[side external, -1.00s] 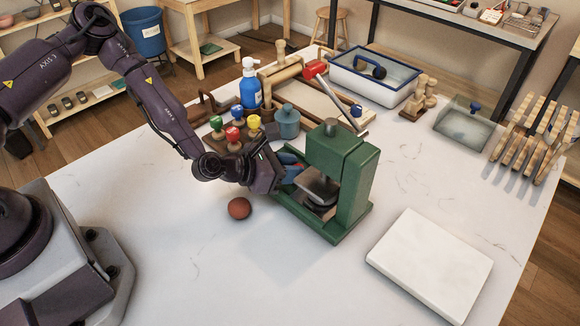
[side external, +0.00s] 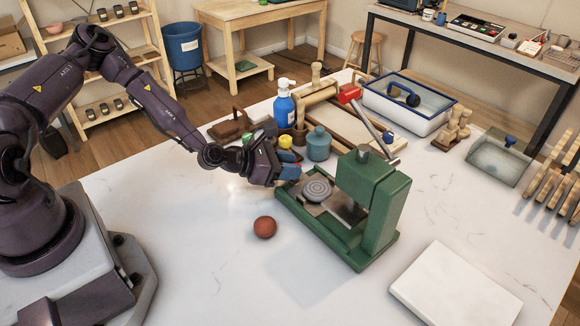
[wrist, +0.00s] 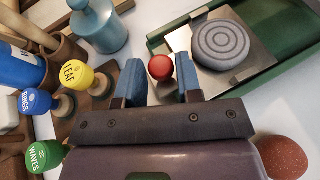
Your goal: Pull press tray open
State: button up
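The green press (side external: 368,205) stands on the white table. Its flat metal tray (side external: 343,208) sticks out of the press front, toward my gripper. A round grey ringed disc (side external: 318,188) lies on the tray, clear of the press head; it also shows in the wrist view (wrist: 221,45). The tray's red knob (wrist: 160,67) sits between my blue fingertips, which appear to touch it on both sides. My gripper (side external: 288,172) is low at the front of the press. In the side view my fingers hide the knob.
A reddish-brown ball (side external: 265,227) lies on the table close to my gripper. Colored stamps (wrist: 82,78) and a teal jar (side external: 319,144) stand beside the gripper. A white slab (side external: 455,285) lies at right.

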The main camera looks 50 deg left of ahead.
jog(key=v, duration=1.3)
jog(key=shift+a, duration=0.1)
